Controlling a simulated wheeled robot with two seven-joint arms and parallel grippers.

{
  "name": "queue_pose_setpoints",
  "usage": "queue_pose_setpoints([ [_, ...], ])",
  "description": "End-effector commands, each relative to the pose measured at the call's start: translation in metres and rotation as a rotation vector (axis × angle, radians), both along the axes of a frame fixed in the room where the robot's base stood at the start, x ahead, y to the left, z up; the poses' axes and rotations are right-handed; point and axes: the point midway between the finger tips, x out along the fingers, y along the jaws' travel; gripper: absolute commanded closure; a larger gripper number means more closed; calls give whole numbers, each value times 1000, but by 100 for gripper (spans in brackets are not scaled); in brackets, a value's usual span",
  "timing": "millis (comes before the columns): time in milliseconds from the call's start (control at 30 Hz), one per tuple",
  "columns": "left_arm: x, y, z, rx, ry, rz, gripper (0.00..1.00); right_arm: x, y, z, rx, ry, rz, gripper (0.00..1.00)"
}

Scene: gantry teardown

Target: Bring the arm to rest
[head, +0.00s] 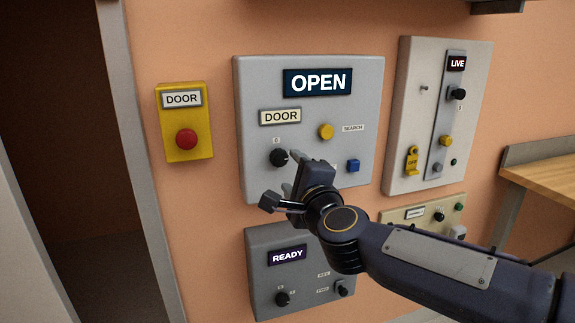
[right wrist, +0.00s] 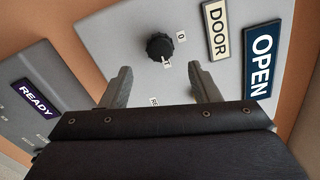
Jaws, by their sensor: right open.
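My right gripper (head: 290,172) is raised in front of the grey DOOR panel (head: 250,90), below and right of its black knob (head: 278,157). In the right wrist view its two fingers (right wrist: 160,85) are spread apart with nothing between them. The black knob (right wrist: 160,47) shows beyond the fingertips, apart from them. My right arm comes in from the lower right and hides part of the panel's lower edge. My left gripper is not in view.
The panel's display (head: 318,82) reads OPEN. A yellow box with a red button (head: 186,139) is at left, beside a dark doorway (head: 60,120). A READY panel (head: 262,260) is below, a LIVE panel (head: 410,110) at right. A wooden bench (head: 545,178) stands far right.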

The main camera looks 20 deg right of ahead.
Motion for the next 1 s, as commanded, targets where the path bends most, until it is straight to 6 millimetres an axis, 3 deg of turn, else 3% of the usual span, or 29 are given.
queue_pose_setpoints([
  [133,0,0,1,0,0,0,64,-9,0,0,-1,-1,0,44],
  [533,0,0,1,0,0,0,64,-9,0,0,-3,0,1,44],
  [667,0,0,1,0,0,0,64,-21,-1,-6,-89,5,56,44],
  [767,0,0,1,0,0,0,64,-49,0,-25,-286,31,180,44],
  [900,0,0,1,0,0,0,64,-117,1,-92,-682,144,433,44],
  [1000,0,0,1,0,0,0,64,-160,-3,-138,-878,238,581,44],
])
